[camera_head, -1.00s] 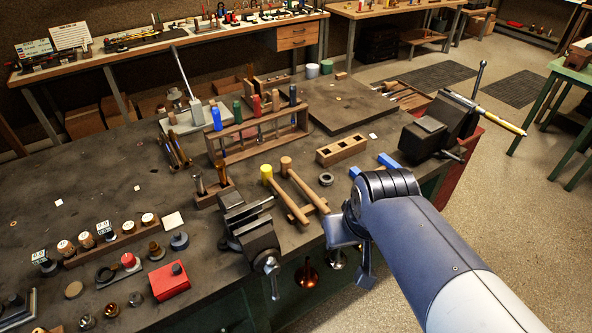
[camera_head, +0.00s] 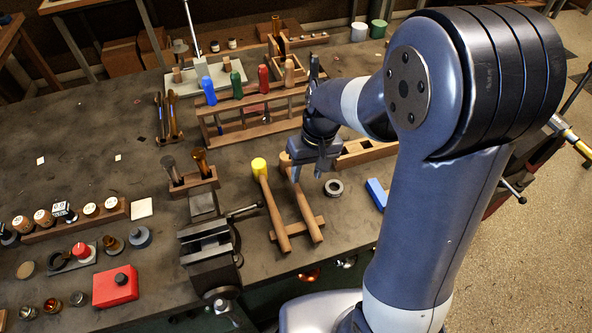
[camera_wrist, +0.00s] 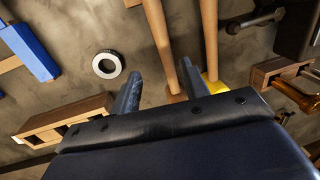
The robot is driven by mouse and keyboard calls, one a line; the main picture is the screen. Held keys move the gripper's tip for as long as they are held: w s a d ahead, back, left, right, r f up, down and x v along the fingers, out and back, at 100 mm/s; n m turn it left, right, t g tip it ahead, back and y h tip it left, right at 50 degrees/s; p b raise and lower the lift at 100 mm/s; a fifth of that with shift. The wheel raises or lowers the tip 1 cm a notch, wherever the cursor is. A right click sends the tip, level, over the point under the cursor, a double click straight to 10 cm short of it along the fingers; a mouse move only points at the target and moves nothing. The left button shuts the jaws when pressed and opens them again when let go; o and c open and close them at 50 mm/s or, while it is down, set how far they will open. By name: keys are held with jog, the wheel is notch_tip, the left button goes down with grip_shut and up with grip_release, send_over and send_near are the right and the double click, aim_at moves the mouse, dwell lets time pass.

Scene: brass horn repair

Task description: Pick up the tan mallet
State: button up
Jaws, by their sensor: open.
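The tan mallet (camera_head: 307,217) lies on the dark bench with its handle on a small wooden rest (camera_head: 296,235). My gripper (camera_head: 308,174) is open and empty over the head end. In the wrist view, the tan mallet's handle (camera_wrist: 158,30) runs between the two fingers of my gripper (camera_wrist: 161,70), and its head shows partly behind the gripper body. The yellow-headed mallet (camera_head: 268,200) lies just left of it. In the wrist view its handle (camera_wrist: 209,40) is close outside the right finger.
A metal ring (camera_head: 333,188) and a blue block (camera_head: 376,193) lie to the right. A wooden slotted block (camera_head: 365,155) is behind. A tool rack (camera_head: 250,131) stands behind left, and a vise (camera_head: 208,243) at the bench's front edge. A holder (camera_head: 192,183) stands left of the mallets.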

aim_at(299, 190)
jog(key=f, duration=0.3)
jog(key=shift+s+a+f, duration=0.1)
jog(key=shift+a, duration=0.15)
jog(key=f+p, duration=0.1)
jog(key=f, duration=0.1)
jog(key=a+f, duration=0.1)
jog(key=f, duration=0.1)
jog(key=shift+s+a+p, duration=0.15)
jog(key=shift+a+p, duration=0.05)
jog(key=shift+p, duration=0.15)
jog(key=shift+a+f, duration=0.1)
jog(key=shift+f, duration=0.5)
grip_shut()
